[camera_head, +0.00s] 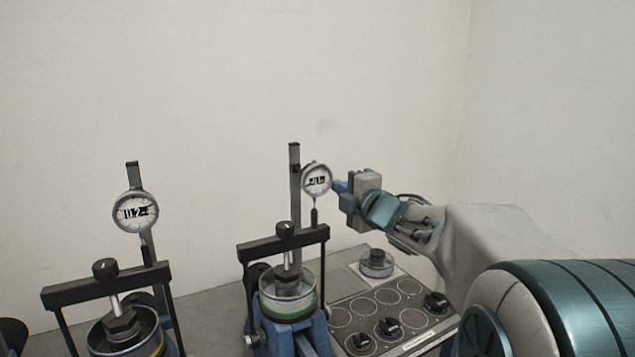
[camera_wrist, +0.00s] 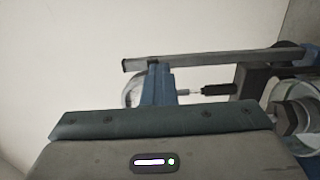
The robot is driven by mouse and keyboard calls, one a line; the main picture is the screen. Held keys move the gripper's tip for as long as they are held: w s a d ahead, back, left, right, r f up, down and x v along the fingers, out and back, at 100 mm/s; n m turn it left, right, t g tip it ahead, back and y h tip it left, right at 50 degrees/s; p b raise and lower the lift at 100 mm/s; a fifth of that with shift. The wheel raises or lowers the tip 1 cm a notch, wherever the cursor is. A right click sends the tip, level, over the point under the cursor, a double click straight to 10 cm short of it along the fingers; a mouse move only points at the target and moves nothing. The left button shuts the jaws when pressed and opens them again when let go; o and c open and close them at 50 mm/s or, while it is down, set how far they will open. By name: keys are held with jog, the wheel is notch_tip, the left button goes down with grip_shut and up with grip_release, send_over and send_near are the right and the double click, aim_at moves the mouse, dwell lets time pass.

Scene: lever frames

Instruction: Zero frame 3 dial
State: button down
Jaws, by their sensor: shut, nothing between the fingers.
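A round dial (camera_head: 317,180) with a white face and dark digits is mounted on the post of the right-hand lever frame (camera_head: 283,240). The digits are too small to read surely. My gripper (camera_head: 338,186) is shut, its blue fingertips at the dial's right edge, touching it or very close. In the wrist view my gripper's blue fingers (camera_wrist: 158,85) cover most of the dial (camera_wrist: 132,92), and only part of its rim shows. The dial's stem (camera_wrist: 190,93) runs right from behind the fingers. No frame number is legible.
Another lever frame (camera_head: 105,283) with its own dial (camera_head: 135,212) stands at left. Open wall is behind.

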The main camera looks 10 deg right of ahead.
jog(key=shift+a+r, duration=0.15)
jog(key=shift+r, duration=0.45)
jog(key=shift+r+p, duration=0.4)
jog(key=shift+r, duration=0.2)
jog(key=shift+w+d, duration=0.1)
jog(key=shift+d, duration=0.15)
jog(key=shift+d, duration=0.1)
jog(key=v, duration=0.6)
jog(key=shift+d, duration=0.15)
